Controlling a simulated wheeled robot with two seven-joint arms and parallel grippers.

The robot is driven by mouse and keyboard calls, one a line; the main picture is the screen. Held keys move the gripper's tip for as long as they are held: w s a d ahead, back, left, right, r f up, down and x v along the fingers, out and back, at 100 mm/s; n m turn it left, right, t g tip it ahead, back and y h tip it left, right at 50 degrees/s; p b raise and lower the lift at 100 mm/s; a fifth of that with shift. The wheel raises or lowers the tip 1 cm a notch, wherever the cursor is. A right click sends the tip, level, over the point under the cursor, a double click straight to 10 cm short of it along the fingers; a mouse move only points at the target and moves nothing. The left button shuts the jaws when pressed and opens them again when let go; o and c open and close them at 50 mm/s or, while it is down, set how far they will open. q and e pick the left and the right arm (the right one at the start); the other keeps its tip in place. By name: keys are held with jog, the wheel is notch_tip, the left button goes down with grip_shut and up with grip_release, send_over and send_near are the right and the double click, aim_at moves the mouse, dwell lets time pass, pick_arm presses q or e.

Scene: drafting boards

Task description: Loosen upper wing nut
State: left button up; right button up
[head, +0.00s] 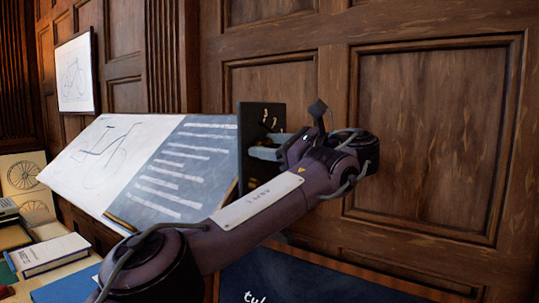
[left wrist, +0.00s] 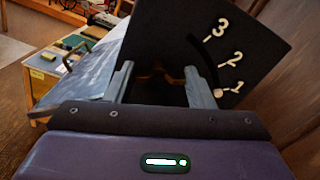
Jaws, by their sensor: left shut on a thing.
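A black plate (head: 250,112) stands at the right edge of the drafting board, and its face with a curved slot and the marks 1, 2 and 3 fills the top of the left wrist view (left wrist: 160,22). A brass wing nut (left wrist: 158,76) shows dimly on the plate, low in shadow. My left gripper (left wrist: 161,84) reaches the plate and is shut on the wing nut, one grey finger on each side. In the head view, my left gripper (head: 264,148) partly hides the plate's lower part. A small pale peg (left wrist: 218,93) sits beside the mark 1. My right gripper is not in view.
The tilted drafting board (head: 150,160) bears a bicycle drawing and a blue lined sheet. Books (head: 48,255) lie on a table at the lower left. A wood-panelled wall (head: 440,130) stands close behind and right of my arm.

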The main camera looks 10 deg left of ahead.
pick_arm(q)
jog(key=shift+n+b, duration=0.55)
jog(key=shift+n, duration=0.75)
jog(key=o, duration=1)
jog(key=shift+b+v, duration=0.55)
jog(key=shift+v, duration=3.4)
